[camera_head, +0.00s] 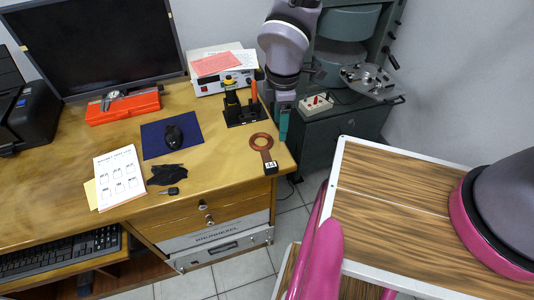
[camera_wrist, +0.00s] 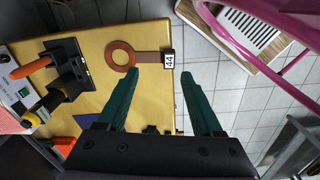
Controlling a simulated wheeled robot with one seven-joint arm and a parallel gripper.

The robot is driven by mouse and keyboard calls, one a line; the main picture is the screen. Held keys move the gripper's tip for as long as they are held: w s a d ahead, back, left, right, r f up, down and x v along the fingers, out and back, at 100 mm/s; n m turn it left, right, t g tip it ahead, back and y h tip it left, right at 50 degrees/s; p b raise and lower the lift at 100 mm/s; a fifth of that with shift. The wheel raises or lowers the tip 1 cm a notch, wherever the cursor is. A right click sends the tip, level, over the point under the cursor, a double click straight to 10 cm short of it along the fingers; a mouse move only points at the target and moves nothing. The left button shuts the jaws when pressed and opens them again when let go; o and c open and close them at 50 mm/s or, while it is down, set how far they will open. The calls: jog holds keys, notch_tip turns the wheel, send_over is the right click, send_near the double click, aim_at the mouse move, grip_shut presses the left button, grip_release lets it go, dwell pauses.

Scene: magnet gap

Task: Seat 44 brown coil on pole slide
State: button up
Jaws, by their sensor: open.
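The brown coil (camera_head: 261,141) is a flat ring with a handle and a 44 tag, lying on the desk near its right corner. It also shows in the wrist view (camera_wrist: 122,54), with the 44 tag (camera_wrist: 169,60) at the desk edge. A black magnet stand (camera_head: 236,106) with an orange-handled part stands behind the coil; it also shows at the left in the wrist view (camera_wrist: 70,70). I cannot make out which part is the pole slide. My gripper (camera_wrist: 159,72) has green fingers, open and empty, apart from the coil. In the head view my gripper (camera_head: 283,122) hangs by the desk's right edge.
A white power supply (camera_head: 222,82) stands behind the stand. A wood-topped table (camera_head: 400,215) is at the right. The desk around the coil is clear.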

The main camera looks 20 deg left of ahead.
notch_tip(320, 180, down, 3)
jog(key=s+n, duration=0.1)
jog(key=s, duration=0.2)
send_over(271, 165)
jog(key=f, duration=0.4)
jog(key=shift+w+d+f, duration=0.1)
jog(key=shift+d+f, duration=0.2)
jog(key=shift+a+f, duration=0.15)
jog(key=shift+f, duration=1.3)
jog(key=shift+a+f, duration=0.15)
jog(key=shift+f, duration=1.3)
grip_shut()
